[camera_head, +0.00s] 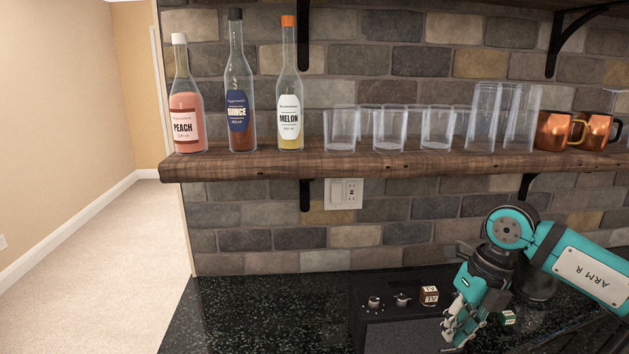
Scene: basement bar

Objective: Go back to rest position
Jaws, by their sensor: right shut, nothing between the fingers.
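My right gripper (456,330) is low at the right of the head view, over the black counter (255,315). Its fingers are shut with nothing between them. It is beside a dark box (398,333) on the counter, and I cannot tell whether it touches the box. My teal right arm comes in from the right edge. My left gripper is not in view.
A wooden shelf (400,163) holds peach (187,122), quince (238,110) and melon (289,115) bottles, clear glasses (390,129) and copper mugs (553,131). Small items, including a cube (429,296), sit on the box. The counter's left part is clear.

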